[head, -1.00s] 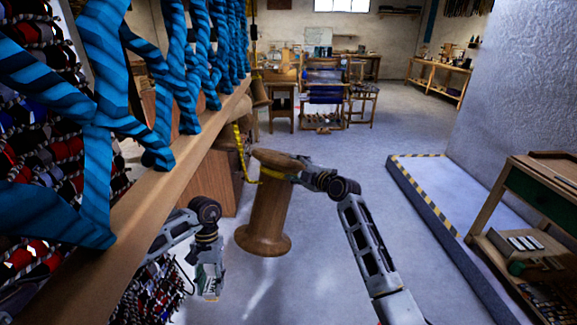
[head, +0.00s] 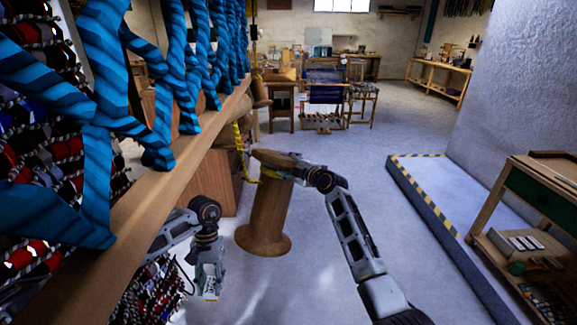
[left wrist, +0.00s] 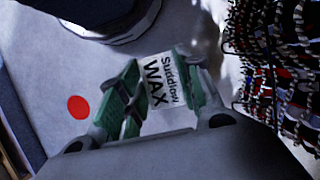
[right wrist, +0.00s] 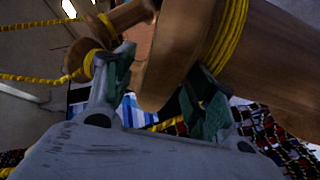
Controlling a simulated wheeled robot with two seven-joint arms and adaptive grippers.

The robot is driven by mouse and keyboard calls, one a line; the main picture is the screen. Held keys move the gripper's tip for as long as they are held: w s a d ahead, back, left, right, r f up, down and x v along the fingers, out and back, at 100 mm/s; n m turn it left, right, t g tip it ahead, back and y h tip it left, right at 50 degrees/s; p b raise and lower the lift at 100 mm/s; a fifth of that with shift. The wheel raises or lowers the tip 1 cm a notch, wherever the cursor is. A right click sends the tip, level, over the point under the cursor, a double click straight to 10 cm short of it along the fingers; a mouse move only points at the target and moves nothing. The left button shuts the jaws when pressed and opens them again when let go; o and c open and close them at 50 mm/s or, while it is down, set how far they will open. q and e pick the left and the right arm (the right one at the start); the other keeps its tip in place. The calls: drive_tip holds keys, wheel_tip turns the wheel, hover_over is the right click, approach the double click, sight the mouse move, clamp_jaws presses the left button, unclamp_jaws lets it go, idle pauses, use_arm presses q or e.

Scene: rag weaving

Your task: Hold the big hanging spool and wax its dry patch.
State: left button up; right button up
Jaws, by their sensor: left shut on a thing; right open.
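The big wooden spool (head: 268,215) hangs tilted in the middle of the head view, with yellow rope near its upper end. My right gripper (head: 272,172) is at that upper end. In the right wrist view the open fingers (right wrist: 160,95) lie on either side of the upper flange (right wrist: 178,50); I cannot tell whether they touch it. My left gripper (head: 209,283) is below and left of the spool, apart from it. It is shut on a pale wax block (left wrist: 160,85) with printed lettering. I cannot make out a dry patch.
A wooden beam (head: 165,185) with blue twisted cloth (head: 95,140) runs along the left. A shelf unit (head: 510,225) and a platform with a striped edge (head: 430,195) stand at the right. The floor (head: 400,150) between is free. A red dot (left wrist: 78,107) shows in the left wrist view.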

clamp_jaws()
idle(0.4)
drive_tip(key=c, duration=1.1)
unclamp_jaws()
drive_tip(key=shift+f, duration=0.1)
drive_tip(key=o, duration=1.1)
drive_tip(key=shift+s+d, duration=0.1)
drive_tip(key=shift+s, duration=0.05)
drive_tip(key=v, duration=1.1)
drive_tip(key=shift+s, duration=0.25)
